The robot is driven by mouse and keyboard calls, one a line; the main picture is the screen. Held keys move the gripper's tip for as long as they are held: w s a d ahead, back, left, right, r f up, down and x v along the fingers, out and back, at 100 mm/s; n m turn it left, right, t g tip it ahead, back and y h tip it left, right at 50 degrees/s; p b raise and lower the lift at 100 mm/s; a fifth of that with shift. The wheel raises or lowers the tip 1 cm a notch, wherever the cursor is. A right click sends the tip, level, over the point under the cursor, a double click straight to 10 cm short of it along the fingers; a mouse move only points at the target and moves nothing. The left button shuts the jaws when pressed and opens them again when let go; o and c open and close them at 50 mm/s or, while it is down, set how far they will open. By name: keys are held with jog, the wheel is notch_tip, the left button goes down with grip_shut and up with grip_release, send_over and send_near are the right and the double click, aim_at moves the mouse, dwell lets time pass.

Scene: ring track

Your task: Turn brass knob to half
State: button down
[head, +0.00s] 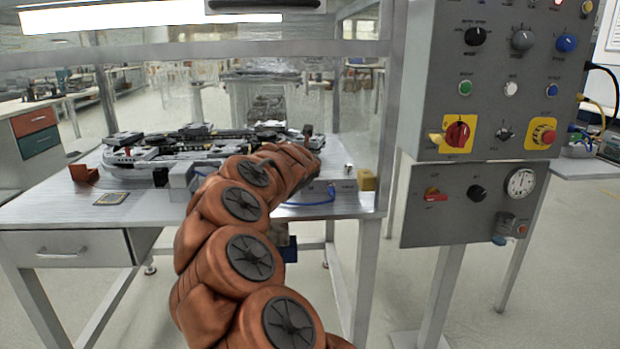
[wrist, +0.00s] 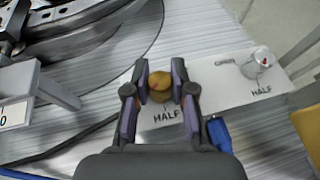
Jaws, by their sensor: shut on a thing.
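The brass knob (wrist: 160,84) stands on a white label plate (wrist: 212,90) in the wrist view. The word HALF is printed just below it. My gripper (wrist: 161,88) has its two fingers on either side of the knob, shut on it. Any pointer mark on the knob is too small to tell. In the head view my orange arm reaches over the table to the knob's area, and the arm hides the knob and most of my gripper.
A second, pale knob (wrist: 262,56) with its own HALF label is to the right. A ring track (head: 200,145) covers the table's left side. A blue cable (wrist: 218,132) lies close to my right finger. A grey control panel (head: 495,90) stands at the right.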

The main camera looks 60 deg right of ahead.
jog(key=shift+f+n+t+y+b, duration=0.15)
jog(key=shift+n+t+y+b, duration=0.65)
jog(key=shift+b, duration=1.7)
jog(key=shift+n+t+y+b, duration=0.3)
jog(key=shift+n+t+b, duration=0.5)
jog(key=shift+t+b, duration=0.1)
jog(key=shift+r+n+t+y+b, duration=0.2)
jog(key=shift+n+t+y, duration=0.2)
jog(key=shift+n, duration=0.15)
jog(key=shift+r+n+t+y+b, duration=0.1)
jog(key=shift+n+t+y+b, duration=0.1)
jog(key=shift+n+t+y, duration=0.3)
jog(key=shift+r+n+t+y, duration=0.2)
jog(key=shift+n+t+y, duration=0.5)
jog(key=shift+n+y, duration=0.5)
jog(key=c, duration=1.3)
grip_release()
jog(key=shift+s, duration=0.1)
jog(key=o, duration=0.3)
jog(key=shift+f, duration=0.15)
jog(key=shift+o, duration=0.2)
